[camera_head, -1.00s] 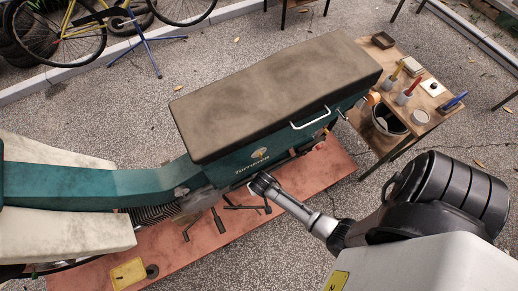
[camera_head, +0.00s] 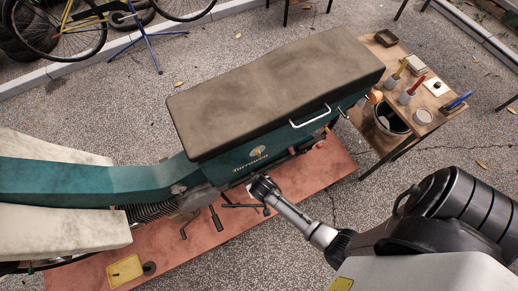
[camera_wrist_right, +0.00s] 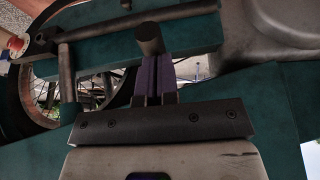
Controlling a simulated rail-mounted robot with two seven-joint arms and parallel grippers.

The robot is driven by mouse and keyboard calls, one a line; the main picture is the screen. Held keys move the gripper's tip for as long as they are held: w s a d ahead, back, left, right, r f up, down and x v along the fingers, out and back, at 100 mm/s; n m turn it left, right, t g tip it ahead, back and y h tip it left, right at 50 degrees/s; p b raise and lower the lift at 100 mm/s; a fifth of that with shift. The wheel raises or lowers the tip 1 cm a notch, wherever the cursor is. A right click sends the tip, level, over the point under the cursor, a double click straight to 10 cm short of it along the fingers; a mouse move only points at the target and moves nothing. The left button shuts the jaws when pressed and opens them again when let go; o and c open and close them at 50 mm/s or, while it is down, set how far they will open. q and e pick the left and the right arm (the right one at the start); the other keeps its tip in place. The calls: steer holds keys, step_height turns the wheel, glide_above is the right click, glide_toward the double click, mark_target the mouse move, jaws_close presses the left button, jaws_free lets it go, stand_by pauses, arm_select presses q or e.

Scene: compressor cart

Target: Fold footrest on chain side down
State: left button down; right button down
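The teal motorbike (camera_head: 235,166) with a long brown seat (camera_head: 275,88) stands over a red mat (camera_head: 290,190). My right gripper (camera_head: 262,188) is against or very near its lower near side, below the teal side panel. In the right wrist view, the gripper's two purple fingers (camera_wrist_right: 155,80) are close together with hardly a gap. A short dark round peg (camera_wrist_right: 149,40), probably the footrest, is right at the fingertips; whether they touch I cannot tell. In the head view the gripper hides this spot. My left gripper is not in view.
Dark levers (camera_head: 217,218) stick out left of the gripper; a dark bar (camera_wrist_right: 66,75) shows in the wrist view. A yellow box (camera_head: 124,270) lies on the mat. A wooden table (camera_head: 435,95) with tools and a black bucket (camera_head: 390,118) stand right.

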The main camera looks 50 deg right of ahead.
steer(key=w+p+v, duration=0.1)
steer(key=p+v, duration=0.5)
steer(key=v, duration=0.7)
steer(key=shift+a+r, duration=0.2)
steer(key=shift+r, duration=0.35)
